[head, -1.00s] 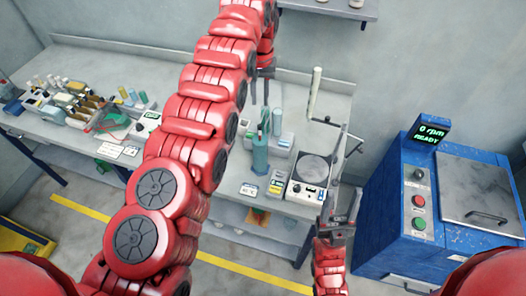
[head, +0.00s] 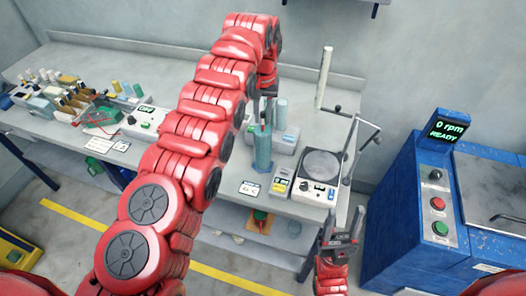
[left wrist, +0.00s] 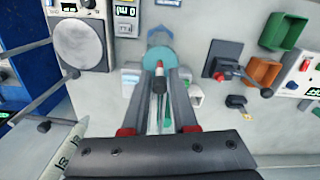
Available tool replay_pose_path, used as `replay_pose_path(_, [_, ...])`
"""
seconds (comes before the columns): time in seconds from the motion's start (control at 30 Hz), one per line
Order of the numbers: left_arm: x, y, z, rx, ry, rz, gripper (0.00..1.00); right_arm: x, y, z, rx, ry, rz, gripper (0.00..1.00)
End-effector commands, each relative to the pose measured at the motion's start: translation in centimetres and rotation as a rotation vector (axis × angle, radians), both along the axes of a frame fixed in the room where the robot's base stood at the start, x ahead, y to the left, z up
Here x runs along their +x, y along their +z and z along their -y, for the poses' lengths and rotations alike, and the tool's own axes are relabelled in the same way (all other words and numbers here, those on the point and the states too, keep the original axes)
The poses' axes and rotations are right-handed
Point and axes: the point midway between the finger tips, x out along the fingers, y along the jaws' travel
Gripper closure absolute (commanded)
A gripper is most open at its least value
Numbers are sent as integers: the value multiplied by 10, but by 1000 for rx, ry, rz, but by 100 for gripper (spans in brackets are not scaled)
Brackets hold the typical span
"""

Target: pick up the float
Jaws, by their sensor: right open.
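A teal cylinder (head: 262,150) stands upright on the bench; a thin stem with a red tip (head: 263,124), apparently the float, rises from its top. In the left wrist view the float's red tip (left wrist: 159,66) and dark stem show between my fingers, over the cylinder's round teal mouth (left wrist: 158,57). My left gripper (head: 265,108) points down just above the cylinder. Its fingers (left wrist: 164,75) look apart, one on each side of the stem; I cannot tell whether they touch it. My right gripper (head: 341,222) is open and empty in front of the bench's right end.
A round-plated device (head: 320,165) and a rack with bars (head: 350,150) stand right of the cylinder. Bottles (head: 75,95) crowd the bench's left part. A blue machine (head: 415,200) stands at the right.

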Motion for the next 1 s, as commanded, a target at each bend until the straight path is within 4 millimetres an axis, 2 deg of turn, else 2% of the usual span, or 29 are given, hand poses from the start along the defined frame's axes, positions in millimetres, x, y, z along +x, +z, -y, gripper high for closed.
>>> replay_pose_path(0.07, [-1, -9, -3, 0, 2, -3, 74, 0, -3, 0, 0, 0, 0, 48])
replay_pose_path(0.1, [-2, -10, -2, 2, 2, -6, 74, 0, 7, 0, 0, 0, 0, 48])
replay_pose_path(0.33, [-2, -38, 0, 1, 2, -4, 74, 0, 21, 0, 0, 0, 0, 48])
replay_pose_path(0.6, [-2, -43, 0, 1, 2, -2, 74, 0, 20, 0, 0, 0, 0, 48])
replay_pose_path(0.73, [-2, -43, 0, 1, 2, -2, 97, 0, 20, 0, 0, 0, 0, 48])
replay_pose_path(0.77, [-2, -43, 0, 1, 2, -2, 100, 0, 20, 0, 0, 0, 0, 48])
replay_pose_path(1.0, [-2, -43, 0, 1, 2, -2, 100, 0, 20, 0, 0, 0, 0, 48])
